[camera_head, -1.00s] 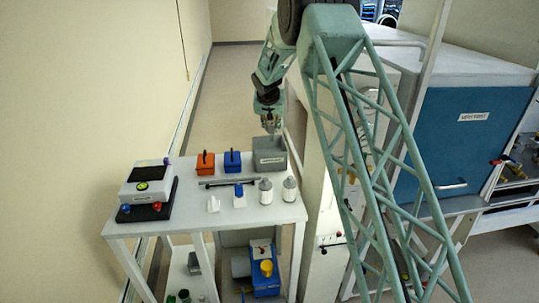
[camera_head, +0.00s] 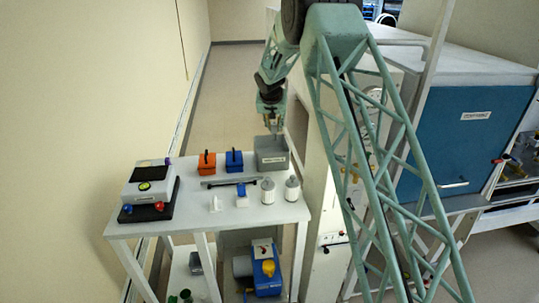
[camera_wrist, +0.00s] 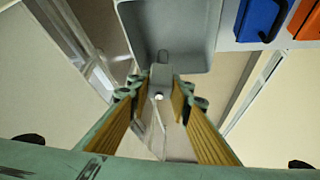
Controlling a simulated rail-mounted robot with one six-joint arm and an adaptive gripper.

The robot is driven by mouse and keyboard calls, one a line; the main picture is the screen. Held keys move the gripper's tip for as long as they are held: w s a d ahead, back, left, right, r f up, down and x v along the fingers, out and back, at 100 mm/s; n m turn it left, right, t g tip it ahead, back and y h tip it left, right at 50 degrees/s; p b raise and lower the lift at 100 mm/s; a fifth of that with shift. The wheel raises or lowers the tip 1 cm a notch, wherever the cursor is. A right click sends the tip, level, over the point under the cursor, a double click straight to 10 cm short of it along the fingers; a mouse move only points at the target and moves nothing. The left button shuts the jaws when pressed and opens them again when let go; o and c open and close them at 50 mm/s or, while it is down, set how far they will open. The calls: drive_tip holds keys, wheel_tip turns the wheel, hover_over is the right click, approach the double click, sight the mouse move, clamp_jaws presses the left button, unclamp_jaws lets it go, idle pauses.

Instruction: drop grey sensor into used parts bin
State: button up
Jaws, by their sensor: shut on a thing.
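The grey used parts bin (camera_head: 271,160) stands at the back right corner of the white table. In the wrist view its open, empty-looking inside and rim (camera_wrist: 207,70) fill the top middle. My gripper (camera_head: 274,130) hangs just above the bin, pointing down. In the wrist view my gripper (camera_wrist: 160,88) has its yellow-padded fingers closed on the small grey sensor (camera_wrist: 161,76), which has a pale round spot on it. The sensor overlaps the bin's lower rim in that view. Its height above the rim is hard to tell. The sensor is too small to make out in the head view.
A blue box (camera_head: 234,161) and an orange box (camera_head: 207,163) stand left of the bin. Two white bottles (camera_head: 292,188) stand in front of it. A dark bar (camera_head: 230,181) lies across the table. A pale cabinet column (camera_head: 330,190) rises close on the right.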

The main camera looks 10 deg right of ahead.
sight(274, 134)
drive_tip(key=shift+f+b, duration=0.6)
drive_tip(key=shift+f, duration=2.35)
drive_tip(key=o, duration=1)
drive_tip(key=shift+r, duration=0.1)
drive_tip(key=v, duration=1.1)
drive_tip(key=shift+s+a+r, duration=0.15)
drive_tip(key=shift+s+r, duration=0.05)
drive_tip(key=shift+r, duration=0.1)
